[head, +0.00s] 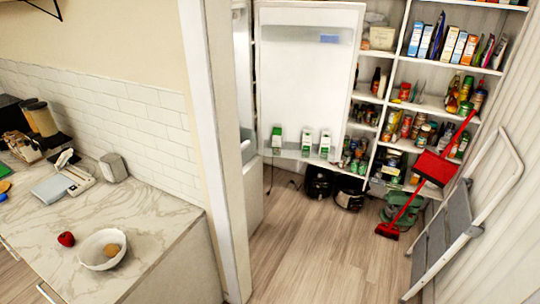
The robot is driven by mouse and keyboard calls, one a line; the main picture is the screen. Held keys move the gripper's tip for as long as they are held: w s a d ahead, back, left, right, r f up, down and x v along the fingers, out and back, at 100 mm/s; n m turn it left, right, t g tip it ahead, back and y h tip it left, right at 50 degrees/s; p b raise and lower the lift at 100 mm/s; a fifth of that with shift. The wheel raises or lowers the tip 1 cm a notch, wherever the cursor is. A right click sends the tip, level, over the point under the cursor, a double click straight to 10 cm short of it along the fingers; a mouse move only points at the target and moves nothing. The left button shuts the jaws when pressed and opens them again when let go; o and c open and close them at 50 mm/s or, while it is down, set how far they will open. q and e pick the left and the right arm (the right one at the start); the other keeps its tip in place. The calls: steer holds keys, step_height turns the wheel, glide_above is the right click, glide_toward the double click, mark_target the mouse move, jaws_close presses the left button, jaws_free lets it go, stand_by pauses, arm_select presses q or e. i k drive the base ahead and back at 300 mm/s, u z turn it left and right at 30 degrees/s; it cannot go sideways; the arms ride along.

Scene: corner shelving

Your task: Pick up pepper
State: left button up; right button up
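A small red rounded item (66,239) with a darker top lies on the pale marbled counter (140,215) at the lower left. It may be the pepper, but it is too small to tell it from an apple or another fruit. It stands apart from a white bowl (88,262) just to its right, which holds a round brown item (111,250). Neither of my grippers is in view.
A telephone (80,180), toaster-like box (113,168) and containers sit along the counter's back. An open fridge door (300,80) stands behind a white post (215,130). Stocked shelves (437,103), a red dustpan (435,167) and a stepladder (450,230) are right. Middle floor is clear.

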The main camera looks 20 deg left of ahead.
mark_target(66, 238)
steer(key=z, duration=0.25)
steer(key=i, duration=0.75)
steer(key=u, duration=0.6)
steer(key=i, duration=0.85)
steer(key=u, duration=5)
steer(key=i, duration=0.45)
